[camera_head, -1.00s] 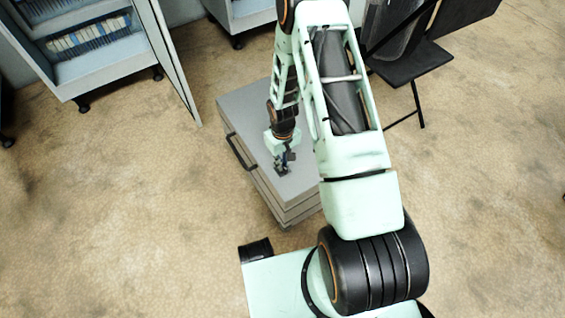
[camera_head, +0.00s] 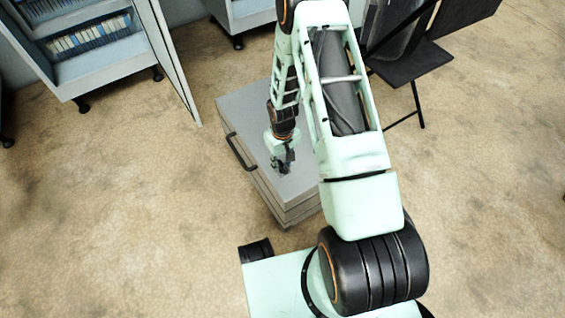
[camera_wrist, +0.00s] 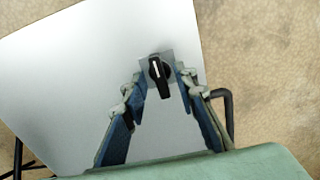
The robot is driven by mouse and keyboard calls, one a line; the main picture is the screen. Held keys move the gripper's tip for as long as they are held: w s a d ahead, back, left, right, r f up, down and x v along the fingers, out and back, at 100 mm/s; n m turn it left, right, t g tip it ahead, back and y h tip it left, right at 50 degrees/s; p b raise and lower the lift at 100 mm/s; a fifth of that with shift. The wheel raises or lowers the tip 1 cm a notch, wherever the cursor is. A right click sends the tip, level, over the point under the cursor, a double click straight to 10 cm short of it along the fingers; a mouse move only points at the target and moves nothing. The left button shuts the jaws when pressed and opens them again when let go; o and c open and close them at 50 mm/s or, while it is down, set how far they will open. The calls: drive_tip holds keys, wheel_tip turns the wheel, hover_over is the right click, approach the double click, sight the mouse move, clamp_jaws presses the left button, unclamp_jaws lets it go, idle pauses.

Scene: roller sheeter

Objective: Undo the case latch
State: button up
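The grey case (camera_head: 255,110) stands on the floor in front of me, and its pale flat top (camera_wrist: 70,80) fills much of the wrist view. The latch (camera_wrist: 158,72) is a black knob with a white line, set on a small grey plate. My gripper (camera_wrist: 160,80) is open, with one blue-padded finger on each side of the latch. I see gaps between the fingers and the knob; how high the tips are above the top is hard to tell. In the head view my gripper (camera_head: 284,162) is over the case top and hides the latch.
A dark handle (camera_head: 240,153) sticks out from the case's side; it also shows in the wrist view (camera_wrist: 229,112). An open cabinet (camera_head: 90,60) with shelved items stands at the upper left. A black stand (camera_head: 410,65) is at the upper right. The floor around the case is clear.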

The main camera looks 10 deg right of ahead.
sight(282, 165)
wheel_tip(282, 165, up, 12)
idle(0.6)
idle(0.7)
